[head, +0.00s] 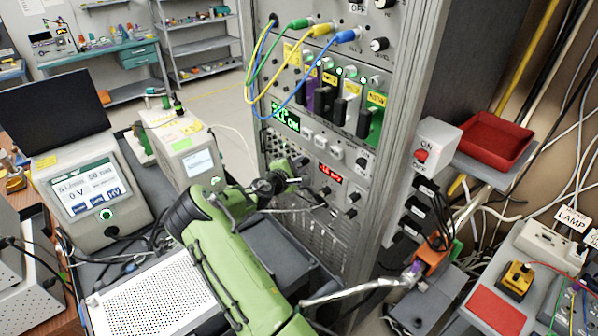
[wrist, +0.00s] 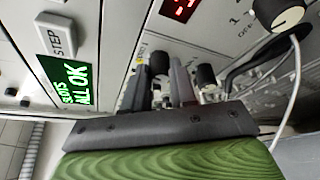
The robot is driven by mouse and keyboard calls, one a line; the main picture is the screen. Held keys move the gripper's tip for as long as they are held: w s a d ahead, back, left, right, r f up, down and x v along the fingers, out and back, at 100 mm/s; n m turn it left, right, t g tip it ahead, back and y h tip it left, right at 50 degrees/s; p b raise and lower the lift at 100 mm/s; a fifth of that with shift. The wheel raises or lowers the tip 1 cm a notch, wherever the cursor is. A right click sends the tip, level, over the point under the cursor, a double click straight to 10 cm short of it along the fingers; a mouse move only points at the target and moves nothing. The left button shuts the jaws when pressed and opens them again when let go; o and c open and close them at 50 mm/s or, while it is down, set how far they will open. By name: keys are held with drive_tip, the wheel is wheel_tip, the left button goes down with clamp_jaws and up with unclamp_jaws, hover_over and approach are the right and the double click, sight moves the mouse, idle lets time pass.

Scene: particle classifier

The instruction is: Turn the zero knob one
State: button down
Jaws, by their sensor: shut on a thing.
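A small dark knob (wrist: 160,62) on the rack panel sits between my fingertips. It is mostly hidden by the fingers, and I cannot read its label, so I cannot confirm that it is the zero knob. My gripper (wrist: 160,82) is shut on this knob, its fingers pointing at the panel. In the head view my gripper (head: 297,180) reaches the panel just left of the red display (head: 331,172), and the gripped knob is hidden there. The red display also shows at the top of the wrist view (wrist: 181,8).
Another black knob (wrist: 206,76) is close to the right of my fingers. A white-faced knob (wrist: 279,15) with a pale cable is at the upper right. The green display (wrist: 67,83) and STEP button (wrist: 57,34) are left. Coloured cables (head: 262,85) hang above.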

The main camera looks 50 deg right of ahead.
drive_tip(key=m+h+b, duration=0.1)
drive_tip(key=m+b, duration=0.1)
drive_tip(key=b, duration=0.4)
drive_tip(key=f+m+h+b, duration=0.1)
drive_tip(key=m+b, duration=0.2)
drive_tip(key=b, duration=0.3)
drive_tip(key=m+t+h+b, duration=0.1)
drive_tip(key=m+b, duration=0.2)
drive_tip(key=b, duration=0.3)
drive_tip(key=shift+f, duration=0.2)
drive_tip(key=shift+r+m+h+b, duration=0.1)
drive_tip(key=shift+m+h+b, duration=0.2)
drive_tip(key=shift+b, duration=0.05)
drive_tip(key=c, duration=0.9)
unclamp_jaws()
drive_tip(key=shift+r, duration=0.1)
drive_tip(key=s+a+f, duration=0.1)
drive_tip(key=s+a, duration=0.1)
drive_tip(key=a, duration=1.3)
drive_tip(key=shift+s+a+f+b, duration=0.3)
drive_tip(key=shift+s+b, duration=0.05)
drive_tip(key=shift+b, duration=0.05)
